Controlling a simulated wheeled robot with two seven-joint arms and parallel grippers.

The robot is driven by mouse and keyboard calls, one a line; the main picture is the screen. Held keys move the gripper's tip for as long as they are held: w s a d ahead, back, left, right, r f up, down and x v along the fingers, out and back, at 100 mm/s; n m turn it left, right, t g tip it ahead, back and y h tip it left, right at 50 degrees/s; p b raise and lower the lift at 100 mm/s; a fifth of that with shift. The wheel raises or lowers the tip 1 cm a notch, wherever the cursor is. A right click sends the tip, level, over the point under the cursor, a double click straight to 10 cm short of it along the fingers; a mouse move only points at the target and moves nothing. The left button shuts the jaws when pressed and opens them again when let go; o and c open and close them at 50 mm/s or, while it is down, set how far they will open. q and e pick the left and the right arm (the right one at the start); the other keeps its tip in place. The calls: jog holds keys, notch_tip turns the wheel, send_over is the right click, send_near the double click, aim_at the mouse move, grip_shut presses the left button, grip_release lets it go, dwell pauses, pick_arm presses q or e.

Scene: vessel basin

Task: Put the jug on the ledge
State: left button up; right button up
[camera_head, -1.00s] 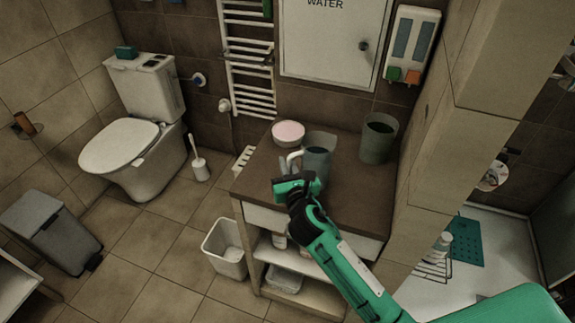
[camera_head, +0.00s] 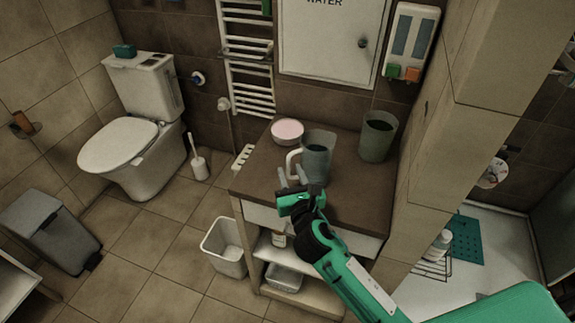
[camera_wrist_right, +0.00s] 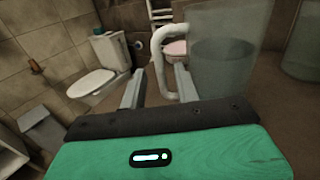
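The jug (camera_head: 316,158) is a grey translucent vessel with a white handle on its left side. It stands upright on the brown counter top (camera_head: 350,200). The jug also shows at the right in the right wrist view (camera_wrist_right: 222,62). My right gripper (camera_head: 291,174) is open at the handle, in front of the jug. In the right wrist view, the handle (camera_wrist_right: 158,65) shows between the two spread fingers, with gaps on both sides; I cannot tell whether it touches either. My left gripper is out of view. I cannot identify a separate ledge with certainty.
A grey cup-like vessel (camera_head: 377,138) stands right of the jug, and a pink-topped bowl (camera_head: 287,132) behind it to the left. A tiled wall (camera_head: 430,170) bounds the counter on the right. A white bin (camera_head: 225,247) stands on the floor at the left.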

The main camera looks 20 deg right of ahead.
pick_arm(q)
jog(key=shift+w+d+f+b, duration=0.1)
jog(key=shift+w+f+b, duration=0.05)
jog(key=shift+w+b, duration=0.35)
pick_arm(e)
jog(key=s, duration=0.7)
jog(key=shift+s, duration=0.2)
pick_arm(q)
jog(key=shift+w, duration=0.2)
